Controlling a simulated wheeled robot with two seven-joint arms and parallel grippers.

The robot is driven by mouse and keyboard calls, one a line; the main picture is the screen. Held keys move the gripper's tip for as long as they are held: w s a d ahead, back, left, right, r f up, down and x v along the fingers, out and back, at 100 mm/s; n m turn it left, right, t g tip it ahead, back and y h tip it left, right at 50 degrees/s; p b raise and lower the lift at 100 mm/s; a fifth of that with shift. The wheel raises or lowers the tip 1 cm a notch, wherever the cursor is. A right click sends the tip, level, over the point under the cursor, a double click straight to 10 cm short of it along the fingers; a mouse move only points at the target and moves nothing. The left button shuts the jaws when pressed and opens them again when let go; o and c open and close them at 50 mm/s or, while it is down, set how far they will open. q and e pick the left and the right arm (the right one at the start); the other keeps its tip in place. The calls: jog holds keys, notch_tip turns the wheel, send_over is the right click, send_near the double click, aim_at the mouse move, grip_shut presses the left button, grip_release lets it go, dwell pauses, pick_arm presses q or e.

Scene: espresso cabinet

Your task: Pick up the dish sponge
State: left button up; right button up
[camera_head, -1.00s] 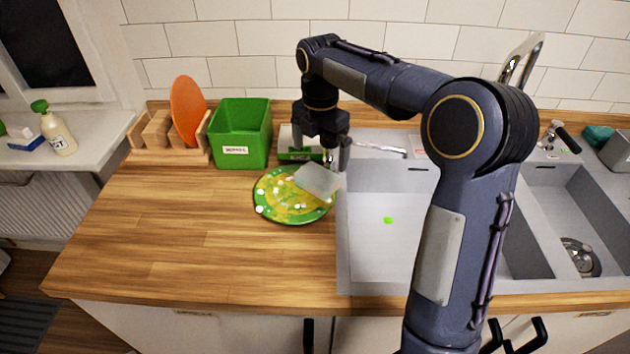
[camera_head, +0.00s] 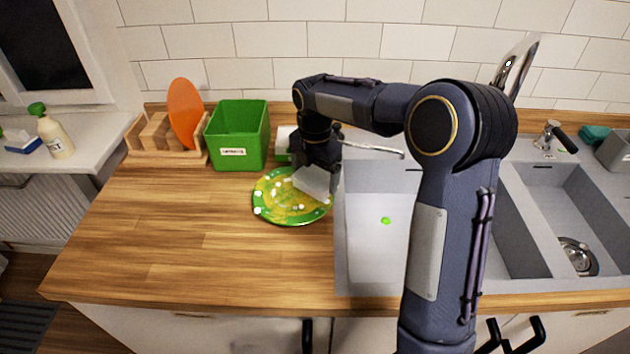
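My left gripper is not in view.
A green bin (camera_head: 237,136) and a wooden rack (camera_head: 153,137) with an orange board (camera_head: 186,112) stand behind the plate. A sink (camera_head: 372,258) with a faucet (camera_head: 515,68) is to the right. The wooden counter (camera_head: 165,235) at left is clear.

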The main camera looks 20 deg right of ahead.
aim_at(314, 178)
jog(key=shift+c, duration=1.4)
jog(key=shift+r, duration=0.1)
jog(key=shift+r, duration=0.5)
notch_tip(314, 178, up, 3)
jog(key=shift+s+a+f, duration=0.15)
jog(key=shift+f, duration=0.05)
jog(key=s+a+r+b, duration=0.1)
jog(key=s+a+r, duration=0.6)
jog(key=s+r, duration=0.2)
jog(key=shift+s+a+r, duration=0.15)
jog(key=shift+s+a, duration=0.25)
jog(key=shift+s, duration=0.7)
